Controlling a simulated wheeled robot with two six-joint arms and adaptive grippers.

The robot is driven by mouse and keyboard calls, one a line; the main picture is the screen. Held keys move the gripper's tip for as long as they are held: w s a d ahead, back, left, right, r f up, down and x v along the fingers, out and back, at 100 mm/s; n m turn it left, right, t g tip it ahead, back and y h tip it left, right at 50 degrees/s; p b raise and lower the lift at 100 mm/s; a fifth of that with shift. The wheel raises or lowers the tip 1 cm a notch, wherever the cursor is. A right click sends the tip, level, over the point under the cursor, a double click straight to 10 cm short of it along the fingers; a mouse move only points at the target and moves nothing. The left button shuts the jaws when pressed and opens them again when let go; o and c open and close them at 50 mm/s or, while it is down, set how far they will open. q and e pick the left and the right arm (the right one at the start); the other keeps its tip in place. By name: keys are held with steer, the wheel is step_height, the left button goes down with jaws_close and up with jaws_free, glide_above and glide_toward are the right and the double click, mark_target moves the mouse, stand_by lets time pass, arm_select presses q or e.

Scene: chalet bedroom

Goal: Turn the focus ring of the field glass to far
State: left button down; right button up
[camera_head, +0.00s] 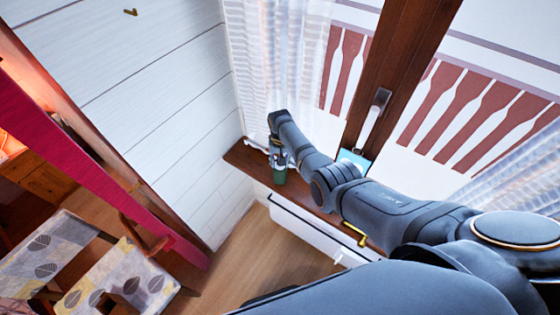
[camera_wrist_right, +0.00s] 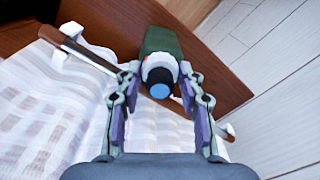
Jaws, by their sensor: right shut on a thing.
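The field glass (camera_head: 279,175) is a small dark green body at the left end of the wooden window sill. In the right wrist view its green barrel (camera_wrist_right: 162,40) points away from me, with a black ring (camera_wrist_right: 157,74) and a blue round end (camera_wrist_right: 159,91) towards me. My right gripper (camera_head: 278,156) reaches down to it from above. In the wrist view the two fingers of my right gripper (camera_wrist_right: 160,70) are shut on the field glass at its black ring. Ring markings cannot be read. My left gripper is out of view.
The sill (camera_head: 240,155) runs below the window, with a sheer curtain (camera_head: 290,60) hanging close by. A light blue item (camera_head: 354,160) is on the sill. A white radiator (camera_head: 305,232) is below. A cushioned chair (camera_head: 115,280) stands lower left.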

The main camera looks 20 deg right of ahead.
steer(key=shift+f, duration=0.1)
stand_by(0.4)
steer(key=o, duration=1.2)
